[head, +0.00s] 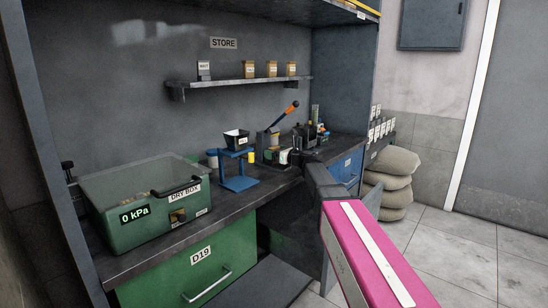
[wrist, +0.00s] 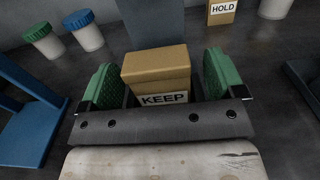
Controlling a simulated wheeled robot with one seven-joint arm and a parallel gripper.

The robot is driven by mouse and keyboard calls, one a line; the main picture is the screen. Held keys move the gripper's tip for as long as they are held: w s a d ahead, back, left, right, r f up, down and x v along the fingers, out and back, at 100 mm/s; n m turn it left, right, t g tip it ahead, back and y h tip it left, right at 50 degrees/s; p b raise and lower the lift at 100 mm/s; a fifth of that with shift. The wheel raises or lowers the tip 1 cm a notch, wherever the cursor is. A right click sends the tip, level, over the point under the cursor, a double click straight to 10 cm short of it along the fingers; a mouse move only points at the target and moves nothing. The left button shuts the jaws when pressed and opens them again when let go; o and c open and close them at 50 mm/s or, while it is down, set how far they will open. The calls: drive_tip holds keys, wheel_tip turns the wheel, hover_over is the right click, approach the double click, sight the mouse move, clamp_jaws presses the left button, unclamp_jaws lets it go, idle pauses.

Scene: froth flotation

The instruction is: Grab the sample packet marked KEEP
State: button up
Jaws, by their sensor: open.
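The sample packet marked KEEP (wrist: 158,72) is a brown block-shaped packet with a white label in the wrist view. It stands on the dark bench top between the two green finger pads of my gripper (wrist: 161,75). The jaws are open. A gap shows between the packet and the right pad; the left pad is very near its side, and I cannot tell if they touch. The packet's lower part is hidden behind the gripper body. In the head view my arm reaches over the bench and mostly hides this spot.
Another packet marked HOLD (wrist: 222,12) stands farther back. Jars with a green lid (wrist: 44,40) and a blue lid (wrist: 84,31) stand at the back left. A blue stand (wrist: 30,118) is close on the left. The dry box (head: 150,207) sits at the bench's left end.

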drive_tip(key=shift+w+a, duration=0.4)
drive_tip(key=shift+a, duration=0.15)
drive_tip(key=shift+c, duration=0.3)
drive_tip(key=c, duration=1)
drive_tip(key=shift+r, duration=0.15)
drive_tip(key=shift+c, duration=0.2)
